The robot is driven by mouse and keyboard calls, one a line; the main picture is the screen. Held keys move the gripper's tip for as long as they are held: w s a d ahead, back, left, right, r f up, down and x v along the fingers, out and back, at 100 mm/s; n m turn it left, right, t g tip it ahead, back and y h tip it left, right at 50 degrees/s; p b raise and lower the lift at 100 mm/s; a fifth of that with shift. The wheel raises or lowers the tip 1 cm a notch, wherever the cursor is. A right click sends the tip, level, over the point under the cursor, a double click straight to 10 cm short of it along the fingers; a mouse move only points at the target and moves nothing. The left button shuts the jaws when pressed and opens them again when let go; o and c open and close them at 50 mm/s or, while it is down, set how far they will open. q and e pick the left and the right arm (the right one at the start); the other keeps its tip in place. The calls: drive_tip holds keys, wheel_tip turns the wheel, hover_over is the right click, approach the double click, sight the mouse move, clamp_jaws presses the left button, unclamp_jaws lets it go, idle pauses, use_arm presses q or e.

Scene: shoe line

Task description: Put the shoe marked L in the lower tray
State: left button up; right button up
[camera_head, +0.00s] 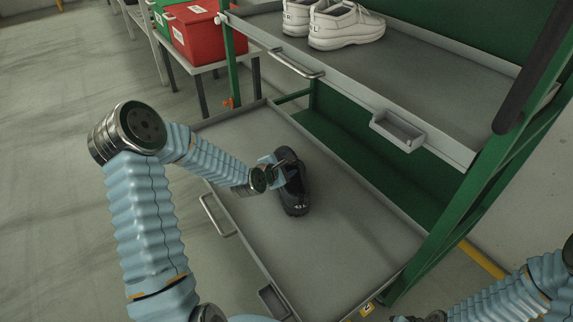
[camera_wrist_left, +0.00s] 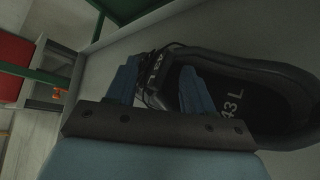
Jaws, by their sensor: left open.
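A black shoe (camera_head: 293,192) rests on the grey floor of the lower tray (camera_head: 335,225). In the left wrist view the shoe (camera_wrist_left: 290,85) has "43 L" printed on its insole. My left gripper (camera_head: 284,166) is at the shoe's upper. In the left wrist view the open fingers of this gripper (camera_wrist_left: 160,88) stand either side of the tongue and lacing, one finger reaching into the shoe opening. Whether they touch it I cannot tell. My right arm's wrist (camera_head: 435,316) is at the bottom right edge, its fingers mostly cut off.
A pair of white shoes (camera_head: 345,26) stands on the upper tray (camera_head: 440,70), which overhangs the lower tray's back. Green rack posts (camera_head: 470,210) flank the trays. A red bin (camera_head: 205,35) sits on a side table at the back left. The lower tray's front is clear.

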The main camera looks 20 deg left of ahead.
use_arm(q)
drive_tip(key=p+v, duration=0.1)
drive_tip(key=v, duration=1.1)
drive_tip(key=shift+w, duration=0.1)
idle(0.8)
